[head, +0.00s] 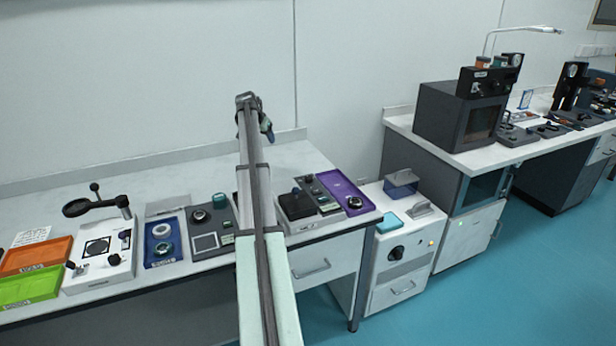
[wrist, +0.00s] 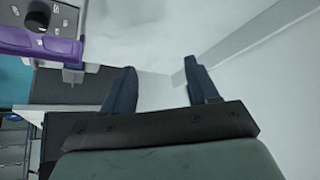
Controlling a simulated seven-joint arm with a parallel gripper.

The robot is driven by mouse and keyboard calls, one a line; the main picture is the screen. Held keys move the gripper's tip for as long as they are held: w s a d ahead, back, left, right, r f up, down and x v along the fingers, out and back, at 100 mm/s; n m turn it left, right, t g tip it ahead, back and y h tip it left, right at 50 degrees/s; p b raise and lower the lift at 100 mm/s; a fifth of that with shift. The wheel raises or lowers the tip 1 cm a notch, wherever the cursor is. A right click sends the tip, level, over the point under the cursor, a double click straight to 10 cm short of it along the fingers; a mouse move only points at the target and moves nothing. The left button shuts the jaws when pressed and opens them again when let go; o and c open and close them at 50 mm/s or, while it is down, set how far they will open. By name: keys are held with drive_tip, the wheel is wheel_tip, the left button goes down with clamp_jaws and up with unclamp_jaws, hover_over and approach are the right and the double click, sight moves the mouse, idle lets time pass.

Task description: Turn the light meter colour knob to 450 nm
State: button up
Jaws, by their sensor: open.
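Two dark grey instruments stand on the left bench in the head view, and I cannot tell for certain which is the light meter. One instrument (head: 226,238) has a round black knob (head: 199,215) and a small screen. The other instrument (head: 325,204), to its right, has a black box on it and small controls. No knob marking is legible. My gripper (head: 266,126) is raised above the back of the bench, apart from both. In the wrist view its two fingers (wrist: 160,75) are spread with nothing between them.
A purple tray (head: 336,183) lies at the bench's right end; it also shows in the wrist view (wrist: 35,45). A white unit with a black knob (head: 396,253) stands right of the bench. A magnifier stand (head: 98,205) and coloured trays are at the left. The rear bench strip is clear.

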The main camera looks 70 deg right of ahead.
drive_tip(key=s+m+y, duration=0.3)
drive_tip(key=s, duration=0.6)
drive_tip(key=m+y, duration=0.3)
hover_over(308, 178)
wheel_tip(308, 178, down, 13)
drive_tip(key=shift+d+f, duration=0.15)
drive_tip(key=shift+f, duration=0.05)
drive_tip(key=c, duration=1)
